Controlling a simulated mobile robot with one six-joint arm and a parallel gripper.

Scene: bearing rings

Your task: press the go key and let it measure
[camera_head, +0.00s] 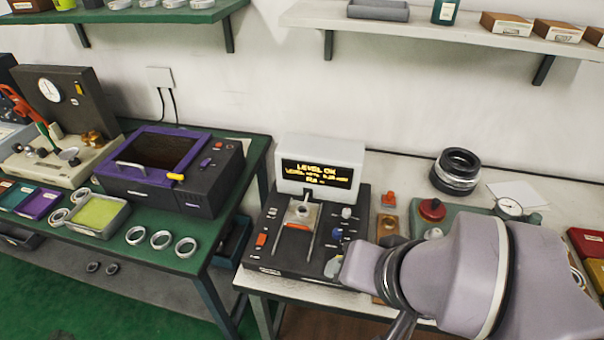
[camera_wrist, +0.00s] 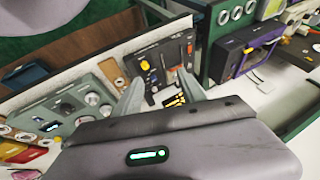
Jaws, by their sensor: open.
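The measuring instrument (camera_head: 280,265) is a black box with a white display housing on the near-right table. Its screen (camera_head: 317,174) shows yellow text reading "LEVEL OK", a smaller line, and a line starting with "Ra". A small stage with a metal part (camera_head: 301,212) sits in its middle. An orange key (camera_head: 261,240) is on its left side, and several knobs are on its right. I cannot tell which control is the go key. My gripper (camera_wrist: 160,88) is open, with nothing seen between its fingers, over the instrument in the wrist view. The head view hides its fingertips behind my arm.
A green table on the left holds a purple-black machine (camera_head: 165,170), a tray with a yellow-green pad (camera_head: 99,214) and several rings. Right of the instrument are a green fixture with a red knob (camera_head: 432,209) and stacked dark rings (camera_head: 456,171). Shelves hang above.

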